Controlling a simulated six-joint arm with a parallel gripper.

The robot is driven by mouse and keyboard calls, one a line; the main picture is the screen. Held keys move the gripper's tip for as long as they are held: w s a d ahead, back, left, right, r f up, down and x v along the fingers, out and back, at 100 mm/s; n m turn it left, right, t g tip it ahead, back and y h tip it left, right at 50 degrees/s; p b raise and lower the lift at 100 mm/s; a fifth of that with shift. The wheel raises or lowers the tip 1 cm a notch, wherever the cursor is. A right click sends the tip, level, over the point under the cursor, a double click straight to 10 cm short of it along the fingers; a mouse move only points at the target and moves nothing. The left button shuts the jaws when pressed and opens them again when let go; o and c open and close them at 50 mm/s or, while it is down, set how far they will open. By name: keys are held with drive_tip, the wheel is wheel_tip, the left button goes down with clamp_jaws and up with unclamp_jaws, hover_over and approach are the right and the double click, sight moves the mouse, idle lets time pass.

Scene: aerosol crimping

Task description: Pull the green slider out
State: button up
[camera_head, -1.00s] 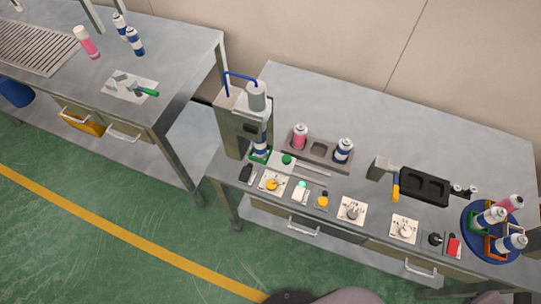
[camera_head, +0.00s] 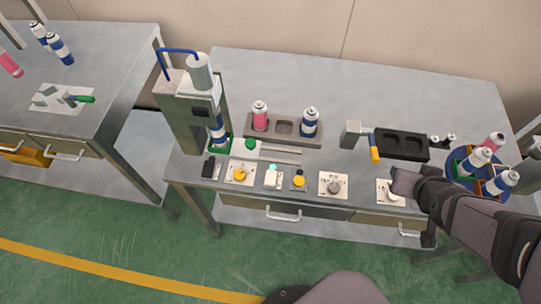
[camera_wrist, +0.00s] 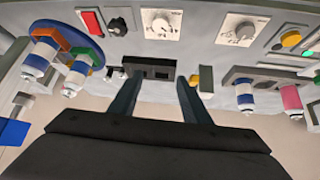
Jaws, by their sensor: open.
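The green slider (camera_head: 249,144) is a green knob on a pale plate, in the head view at the foot of the grey crimping machine (camera_head: 185,110). A blue-and-white can (camera_head: 217,130) stands upright in a green holder (camera_head: 217,146) at the plate's left end, under the machine's head. Rails (camera_head: 281,154) run to the right of the plate. My gripper (camera_wrist: 158,79) is open and empty in the wrist view. In the head view my arm reaches in from the right, well to the right of the slider.
A rack (camera_head: 285,128) with a pink and a blue can stands behind the rails. Buttons and dial plates (camera_head: 333,186) line the front edge. A black block with a yellow-handled tool (camera_head: 374,150) and a round blue carousel (camera_head: 459,160) with cans lie further right.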

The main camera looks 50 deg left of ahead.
drive_tip(key=s+a+f+n+y+b, duration=0.2)
drive_tip(key=a, duration=0.4)
drive_tip(key=s+a+f+n+y+b, duration=0.1)
drive_tip(key=s+a+y+b, duration=0.1)
drive_tip(key=a, duration=0.5)
drive_tip(key=n+g+y+b, duration=0.5)
drive_tip(key=n+b, duration=0.1)
drive_tip(key=b, duration=0.1)
approach(253, 144)
drive_tip(key=shift+w+a+f, duration=0.1)
drive_tip(key=shift+a+f, duration=0.25)
drive_tip(key=shift+a, duration=0.1)
drive_tip(key=shift+s+a, duration=0.15)
drive_tip(key=shift+s, duration=0.15)
drive_tip(key=shift+p+x, duration=0.55)
drive_tip(key=shift+x, duration=3.05)
drive_tip(key=shift+w+r, duration=0.1)
clamp_jaws()
drive_tip(key=shift+w, duration=0.1)
